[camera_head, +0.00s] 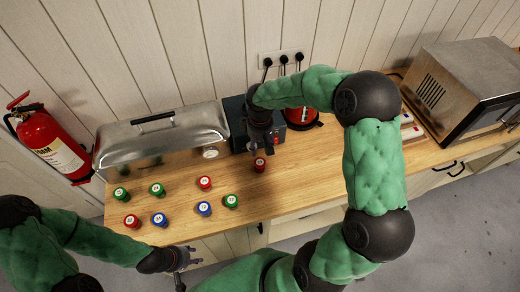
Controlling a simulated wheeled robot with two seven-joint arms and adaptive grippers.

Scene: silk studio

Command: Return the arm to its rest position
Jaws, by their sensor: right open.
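My right arm reaches up from the bottom and bends left over the counter. Its gripper (262,146) points down with open fingers, just above a red-topped spool (259,165) that stands upright on the wood. I see no spool held in it. My left gripper (184,264) is low at the left, in front of the counter's front edge and clear of the spools. It is too small and dark to tell if it is open or shut.
Several upright spools with green (157,189), red (205,183) and blue (204,209) bodies stand on the wooden counter (285,190). Behind them are a silver domed lid (160,135), a dark box and a red appliance (303,115). A microwave (465,85) stands right; a fire extinguisher (50,145) hangs left.

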